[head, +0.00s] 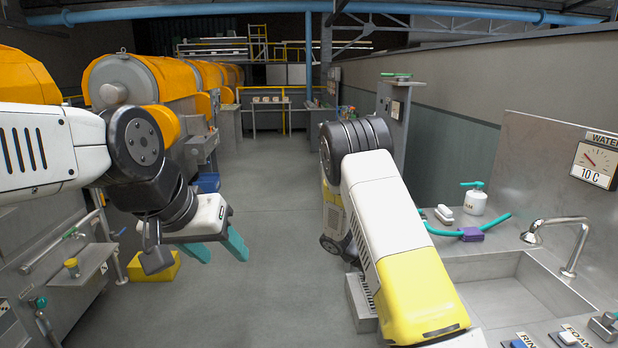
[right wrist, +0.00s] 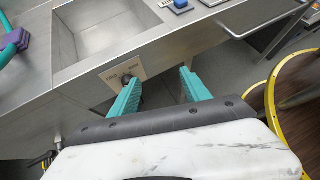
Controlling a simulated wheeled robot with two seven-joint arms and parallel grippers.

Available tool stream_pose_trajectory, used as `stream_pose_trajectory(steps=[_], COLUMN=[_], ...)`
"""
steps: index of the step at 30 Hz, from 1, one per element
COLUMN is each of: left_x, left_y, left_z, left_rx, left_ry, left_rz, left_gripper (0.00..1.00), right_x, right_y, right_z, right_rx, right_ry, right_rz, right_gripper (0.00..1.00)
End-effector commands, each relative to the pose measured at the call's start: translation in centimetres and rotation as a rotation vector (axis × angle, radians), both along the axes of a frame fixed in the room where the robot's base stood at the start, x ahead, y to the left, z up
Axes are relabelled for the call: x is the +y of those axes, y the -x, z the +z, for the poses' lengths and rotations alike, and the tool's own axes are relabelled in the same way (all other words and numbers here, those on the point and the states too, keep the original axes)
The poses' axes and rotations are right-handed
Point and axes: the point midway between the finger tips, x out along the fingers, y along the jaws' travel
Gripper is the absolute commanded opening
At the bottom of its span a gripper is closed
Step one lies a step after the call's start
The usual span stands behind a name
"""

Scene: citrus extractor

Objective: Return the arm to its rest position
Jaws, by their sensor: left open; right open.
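My left gripper (head: 216,249) is in the head view at left of centre. Its two teal fingers are spread apart with nothing between them, and they hang over the aisle floor. My right arm crosses the middle of the head view, bent down toward the lower right, and its gripper is not visible there. In the right wrist view my right gripper (right wrist: 158,80) is open and empty. Its teal fingers point at the front of the metal sink counter (right wrist: 60,110), just below the basin. I cannot tell whether they touch it.
A steel sink (head: 510,285) with a tap (head: 573,245) stands at right. A white bottle (head: 475,202) and a purple block (head: 471,234) on a teal hose lie behind it. A yellow rail (right wrist: 272,100) is at the right wrist view's right. Orange machines (head: 165,80) line the left; the middle aisle is clear.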

Motion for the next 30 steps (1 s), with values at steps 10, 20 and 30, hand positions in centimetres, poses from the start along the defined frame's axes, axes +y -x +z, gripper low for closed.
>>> stream_pose_trajectory(steps=[10,20,30], left_x=[0.0,0.0,0.0], left_y=[0.0,0.0,0.0], left_z=[0.0,0.0,0.0], left_rx=[0.0,0.0,0.0], left_ry=[0.0,0.0,0.0], left_rz=[0.0,0.0,0.0], left_gripper=[0.51,0.51,0.51], right_x=[3.6,7.3,10.8], right_y=[4.6,10.2,16.9], right_z=[10.1,19.1,26.1], right_rx=[-0.404,-0.747,-1.059], right_ry=[-0.356,-0.664,-0.958], right_rz=[-0.373,-0.696,-0.992], right_gripper=[0.56,0.56,0.56])
